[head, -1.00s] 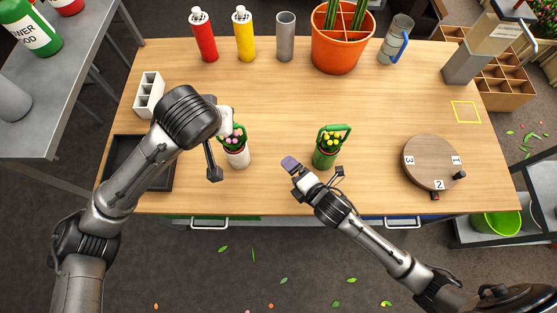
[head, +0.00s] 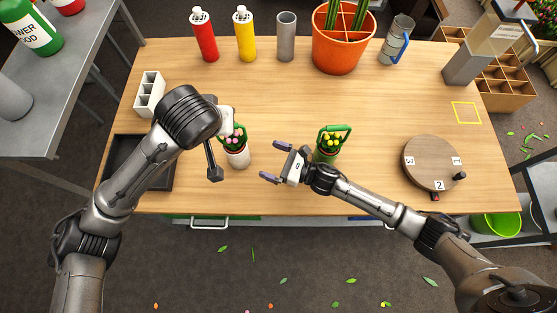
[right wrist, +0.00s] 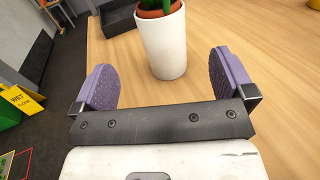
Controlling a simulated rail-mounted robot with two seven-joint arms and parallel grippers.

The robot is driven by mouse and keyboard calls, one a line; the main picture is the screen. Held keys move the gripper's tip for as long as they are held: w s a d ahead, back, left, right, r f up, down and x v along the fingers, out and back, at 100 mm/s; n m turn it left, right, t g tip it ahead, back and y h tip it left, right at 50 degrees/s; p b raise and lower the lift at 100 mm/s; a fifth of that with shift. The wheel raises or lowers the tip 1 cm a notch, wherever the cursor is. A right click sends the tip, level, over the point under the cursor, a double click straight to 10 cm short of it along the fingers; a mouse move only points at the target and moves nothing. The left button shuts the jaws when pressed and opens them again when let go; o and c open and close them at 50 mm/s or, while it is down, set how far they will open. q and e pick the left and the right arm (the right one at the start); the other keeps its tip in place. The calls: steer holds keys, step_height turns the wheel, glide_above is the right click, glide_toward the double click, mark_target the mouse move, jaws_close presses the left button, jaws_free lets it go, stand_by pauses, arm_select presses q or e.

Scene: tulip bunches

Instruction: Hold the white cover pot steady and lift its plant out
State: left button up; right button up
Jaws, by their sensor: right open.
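The white cover pot (head: 238,158) stands upright at the front left of the table. Its plant (head: 235,139), with pink flowers and a green hoop handle, sits in it. The right wrist view shows the white pot (right wrist: 163,45) with a terracotta inner pot (right wrist: 160,10) at its rim. My right gripper (head: 275,162) is open and empty to the right of the pot, its purple fingers pointing towards it. The pot appears ahead, between the fingers, and apart from them. My left gripper (head: 227,121) is above and behind the plant; its fingers are hidden.
A green pot with yellow flowers (head: 329,142) stands just behind my right wrist. A round numbered turntable (head: 430,162) is at the right. A black tray (head: 127,178) lies at the front left. The middle of the table is clear.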

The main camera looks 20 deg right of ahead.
mark_target(246, 150)
steer(key=x, duration=1.2)
steer(key=c, duration=1)
steer(key=shift+o, duration=0.2)
